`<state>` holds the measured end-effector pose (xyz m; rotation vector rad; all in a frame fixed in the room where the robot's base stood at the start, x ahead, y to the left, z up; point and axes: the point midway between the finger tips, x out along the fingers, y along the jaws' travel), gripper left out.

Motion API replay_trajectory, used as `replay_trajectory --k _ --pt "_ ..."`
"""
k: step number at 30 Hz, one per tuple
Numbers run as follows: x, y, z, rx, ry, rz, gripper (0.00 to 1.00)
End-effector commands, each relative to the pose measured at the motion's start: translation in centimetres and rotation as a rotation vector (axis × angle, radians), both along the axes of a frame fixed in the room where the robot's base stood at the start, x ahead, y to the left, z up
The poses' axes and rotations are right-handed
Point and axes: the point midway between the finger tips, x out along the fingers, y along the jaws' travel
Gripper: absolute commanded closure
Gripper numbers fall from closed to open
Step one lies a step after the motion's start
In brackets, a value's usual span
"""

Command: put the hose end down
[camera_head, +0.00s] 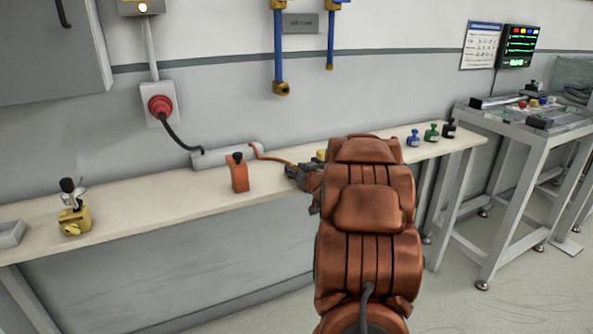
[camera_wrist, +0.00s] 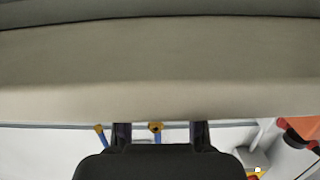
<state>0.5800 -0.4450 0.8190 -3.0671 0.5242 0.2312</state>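An orange hose (camera_head: 268,157) leaves a grey bar (camera_head: 225,155) on the bench and runs right to my gripper (camera_head: 296,172). Its far end is hidden at the gripper, so I cannot tell if it touches the fingers. My gripper is low over the bench top, left of my arm. In the wrist view, its two dark fingers (camera_wrist: 160,133) stand apart, and I see nothing held between them. Two blue hoses with yellow ends, a left one (camera_head: 279,50) and a right one (camera_head: 331,40), hang on the wall; they also show beyond the fingers in the wrist view (camera_wrist: 157,137).
On the bench (camera_head: 140,205) stand an orange block (camera_head: 238,175) left of my gripper, a yellow fitting (camera_head: 73,218) at far left, and small blue (camera_head: 413,139), green (camera_head: 431,133) and black (camera_head: 449,129) pieces at right. Bare bench lies between the yellow fitting and orange block.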

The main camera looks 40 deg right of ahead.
Motion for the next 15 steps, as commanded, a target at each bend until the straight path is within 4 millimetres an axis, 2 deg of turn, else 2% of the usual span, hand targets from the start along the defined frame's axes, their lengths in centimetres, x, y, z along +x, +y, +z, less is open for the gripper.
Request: replay_trajectory --k 1,3,15 --pt "0.00 0.00 0.01 0.000 0.000 0.000 0.56" --pt "0.00 0.00 0.01 0.000 0.000 0.000 0.49" --pt "-0.28 0.04 0.41 -0.001 0.000 -0.001 0.49"
